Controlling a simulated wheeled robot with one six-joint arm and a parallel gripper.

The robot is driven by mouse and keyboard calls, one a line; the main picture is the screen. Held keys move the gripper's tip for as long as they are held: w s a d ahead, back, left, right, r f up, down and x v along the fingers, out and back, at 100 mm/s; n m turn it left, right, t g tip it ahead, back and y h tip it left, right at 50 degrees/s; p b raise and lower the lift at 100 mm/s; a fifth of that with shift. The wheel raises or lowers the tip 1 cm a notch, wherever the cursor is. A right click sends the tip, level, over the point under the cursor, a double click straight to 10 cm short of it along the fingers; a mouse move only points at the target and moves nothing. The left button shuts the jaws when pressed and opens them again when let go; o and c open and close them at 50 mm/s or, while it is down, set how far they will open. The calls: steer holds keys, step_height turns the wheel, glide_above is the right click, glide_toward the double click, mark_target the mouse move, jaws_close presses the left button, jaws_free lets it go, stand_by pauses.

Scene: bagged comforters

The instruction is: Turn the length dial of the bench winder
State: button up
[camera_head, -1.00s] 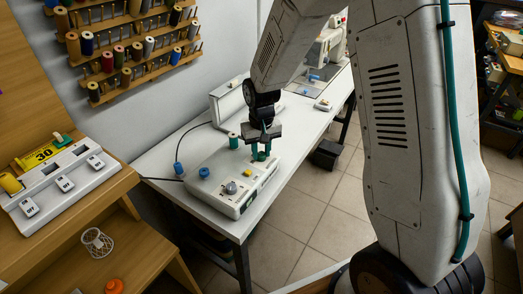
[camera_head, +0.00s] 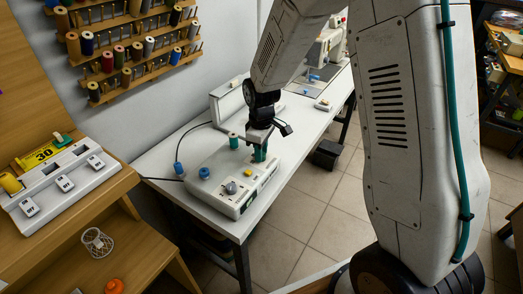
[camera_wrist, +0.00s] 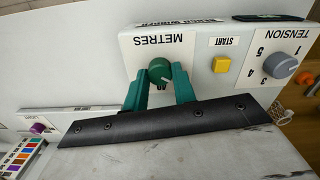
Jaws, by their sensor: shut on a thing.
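The bench winder (camera_head: 217,190) is a white box on the long white table. Its green length dial (camera_wrist: 159,70), under the upside-down label METRES, shows in the wrist view at the upper middle. My gripper (camera_wrist: 160,78) is shut on this dial, with one teal finger on each side. In the head view my gripper (camera_head: 260,155) points down at the winder's far right part, and its fingers hide the dial. The dial's scale is mostly covered; a number shows just below the knob.
Close to the dial are the yellow START button (camera_wrist: 221,64) and grey TENSION knob (camera_wrist: 281,64). A sewing machine (camera_head: 329,45) is farther back.

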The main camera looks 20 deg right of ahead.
steer(key=shift+n, duration=0.5)
steer(key=o, duration=1)
step_height(320, 180, up, 8)
steer(key=shift+f, duration=0.1)
